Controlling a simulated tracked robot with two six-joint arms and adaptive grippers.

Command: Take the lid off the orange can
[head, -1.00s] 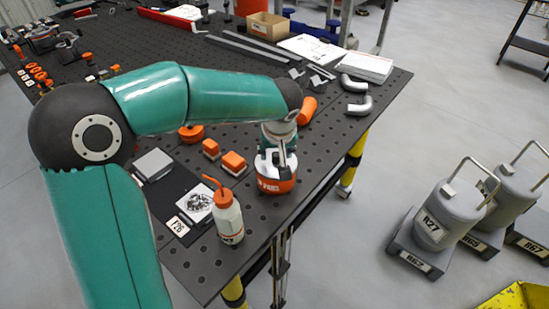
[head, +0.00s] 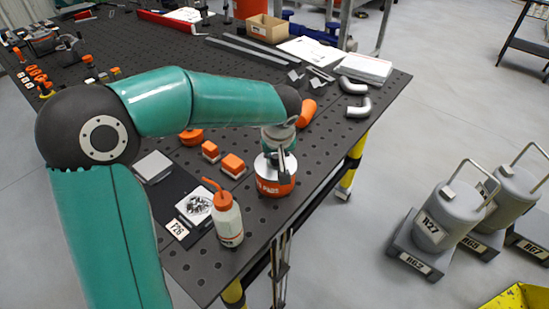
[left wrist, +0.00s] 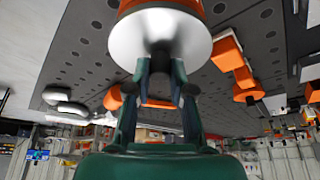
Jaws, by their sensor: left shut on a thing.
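The orange can (head: 275,187) stands upright near the right edge of the dark table, with a white label band on its side. Its pale silver lid (head: 261,168) sits on top, and I see no clear gap between them. In the left wrist view the round lid (left wrist: 150,35) fills the top middle, with a strip of the orange can (left wrist: 187,5) behind it. My left gripper (head: 277,160) comes down onto the lid from above. Its two fingers (left wrist: 162,86) are shut on the lid at its centre; the gripped part is mostly hidden. My right gripper is out of view.
A white bottle with an orange spout (head: 228,220) stands left of the can, close to it. Small orange-topped blocks (head: 232,163) and an orange cylinder (head: 306,113) lie nearby.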

